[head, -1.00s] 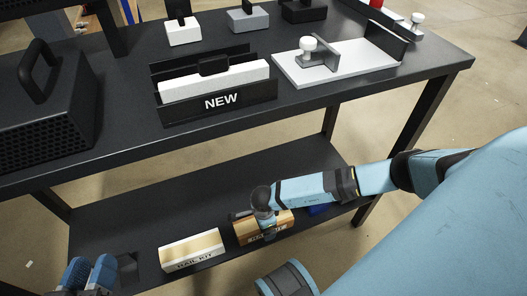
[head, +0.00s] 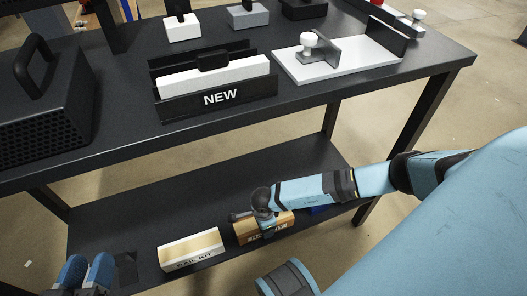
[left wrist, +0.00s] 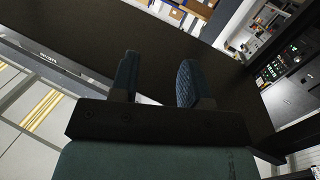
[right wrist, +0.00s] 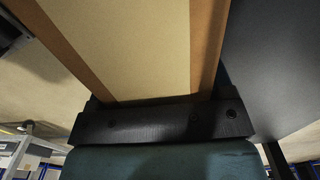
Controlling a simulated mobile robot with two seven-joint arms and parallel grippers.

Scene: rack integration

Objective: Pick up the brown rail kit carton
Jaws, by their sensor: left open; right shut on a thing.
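The brown rail kit carton (head: 246,231) lies on the lower shelf of the table in the head view, partly hidden by my right gripper (head: 267,226). My right gripper comes from above and is shut on this carton. In the right wrist view the carton (right wrist: 125,45) fills the space in front of the gripper, a tan face with brown edges; the fingers are mostly hidden. A white carton with a tan top and the words RAIL KIT (head: 191,249) lies left of it on the shelf. My left gripper (head: 85,272) is open and empty at the lower left.
The lower shelf (head: 150,205) has bare room behind the cartons. A blue thing (head: 320,209) lies right of the brown carton. The tabletop (head: 130,137) above holds a black holder marked NEW (head: 220,99), a white plate with a clamp (head: 345,62) and a black perforated case (head: 45,115).

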